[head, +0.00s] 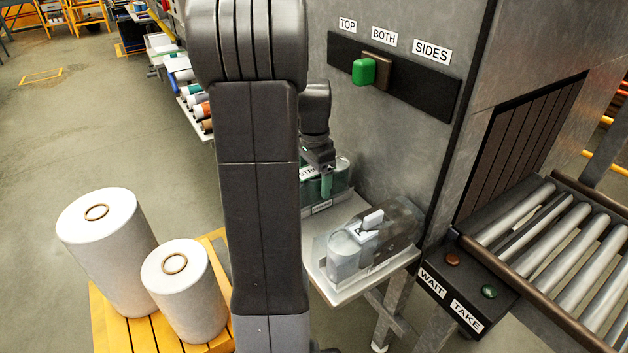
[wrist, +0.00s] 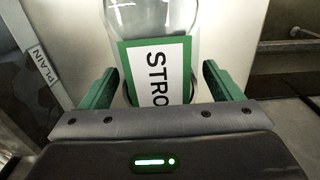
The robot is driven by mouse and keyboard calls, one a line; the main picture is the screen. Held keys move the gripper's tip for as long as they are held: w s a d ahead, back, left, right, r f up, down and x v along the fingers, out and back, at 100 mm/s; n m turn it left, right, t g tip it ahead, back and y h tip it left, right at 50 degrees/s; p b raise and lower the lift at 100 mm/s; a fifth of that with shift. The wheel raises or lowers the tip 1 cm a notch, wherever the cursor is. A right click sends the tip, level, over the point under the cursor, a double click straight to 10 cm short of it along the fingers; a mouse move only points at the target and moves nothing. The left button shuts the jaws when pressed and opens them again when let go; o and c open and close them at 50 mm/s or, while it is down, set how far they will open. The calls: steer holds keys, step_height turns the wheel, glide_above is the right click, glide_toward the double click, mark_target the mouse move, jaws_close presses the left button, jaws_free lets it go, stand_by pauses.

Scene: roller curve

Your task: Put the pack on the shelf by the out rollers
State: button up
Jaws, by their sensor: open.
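My gripper (head: 324,184) is open at the green-labelled clear case on the white shelf (head: 384,272). In the wrist view the green fingers of my gripper (wrist: 159,70) stand either side of the case's label (wrist: 165,70), which reads "STRO"; I cannot tell if they touch it. The case (head: 341,180) is partly hidden by my arm in the head view. A second clear case (head: 400,228) with a white handle label stands nearer on the shelf. The out rollers (head: 563,240) at the right are bare where seen. I cannot tell which thing is the pack.
A dark strip curtain (head: 522,140) closes the opening behind the rollers. WAIT (head: 452,259) and TAKE (head: 488,291) lamps look dull. Two white rolls (head: 107,235) stand on a yellow pallet (head: 112,322) at left.

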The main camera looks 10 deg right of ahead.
step_height(320, 180, up, 11)
steer(key=shift+f, duration=0.1)
stand_by(0.4)
steer(key=shift+f, duration=4.6)
steer(key=shift+f, duration=0.1)
steer(key=shift+f, duration=1.2)
steer(key=shift+w+r, duration=0.1)
steer(key=shift+r, duration=0.2)
step_height(320, 180, up, 10)
steer(key=shift+f+p, duration=0.1)
steer(key=shift+p, duration=0.4)
steer(key=m+p, duration=0.1)
steer(key=r+m+p, duration=0.1)
steer(key=shift+a+p, duration=0.2)
steer(key=shift+p, duration=0.15)
